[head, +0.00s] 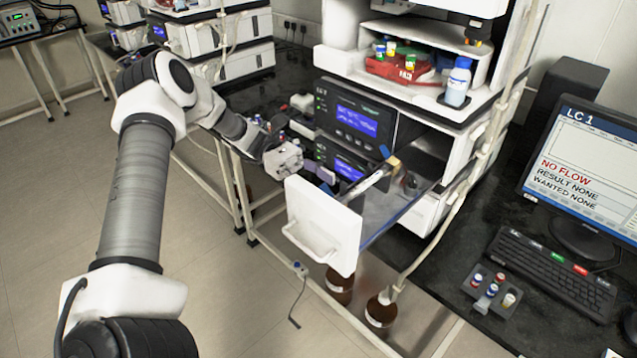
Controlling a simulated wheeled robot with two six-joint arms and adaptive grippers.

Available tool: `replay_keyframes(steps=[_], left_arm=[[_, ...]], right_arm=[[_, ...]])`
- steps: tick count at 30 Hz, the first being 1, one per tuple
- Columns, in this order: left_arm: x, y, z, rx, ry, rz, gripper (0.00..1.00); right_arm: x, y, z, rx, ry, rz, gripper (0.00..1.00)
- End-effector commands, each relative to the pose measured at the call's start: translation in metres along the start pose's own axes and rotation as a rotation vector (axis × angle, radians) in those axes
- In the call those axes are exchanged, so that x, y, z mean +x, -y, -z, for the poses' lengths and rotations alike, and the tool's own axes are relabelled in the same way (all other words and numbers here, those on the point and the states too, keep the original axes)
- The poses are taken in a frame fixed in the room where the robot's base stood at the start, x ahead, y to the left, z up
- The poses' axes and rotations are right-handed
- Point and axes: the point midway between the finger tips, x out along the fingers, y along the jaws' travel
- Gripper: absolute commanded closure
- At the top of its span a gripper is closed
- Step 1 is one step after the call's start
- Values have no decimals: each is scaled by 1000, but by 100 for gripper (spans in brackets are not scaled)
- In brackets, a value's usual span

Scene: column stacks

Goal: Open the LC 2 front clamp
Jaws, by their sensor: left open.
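A white-fronted drawer (322,222) is pulled out of the middle instrument stack. Inside it, a pale column (368,183) lies slantwise. A small blue clamp-like piece (327,188) shows near the drawer front, and another blue piece (384,152) stands farther back by a tan block (394,164). I cannot read which clamp is the LC 2 front one, nor whether either is open. My left gripper (322,174) is open at the drawer's left side, close to the nearer blue piece. I cannot tell whether they touch. My right gripper is out of view.
A monitor (590,165) headed LC 1 reads NO FLOW. A keyboard (550,273) and a vial rack (489,291) are on the right bench. A bottle (457,82) and red tray (398,70) sit atop the stack. Brown bottles (380,313) stand below. Floor at left is free.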

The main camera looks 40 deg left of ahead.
Motion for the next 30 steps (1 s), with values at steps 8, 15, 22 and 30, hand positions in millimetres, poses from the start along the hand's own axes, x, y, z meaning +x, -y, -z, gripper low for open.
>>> replay_keyframes(steps=[8,15,22,30], left_arm=[[-54,0,2,-2,-3,-3,54],[-65,0,1,-1,0,0,54],[-65,0,1,-1,0,0,54],[-65,0,1,-1,0,0,54]], right_arm=[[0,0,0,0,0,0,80],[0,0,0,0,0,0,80],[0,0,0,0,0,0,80],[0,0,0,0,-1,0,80]])
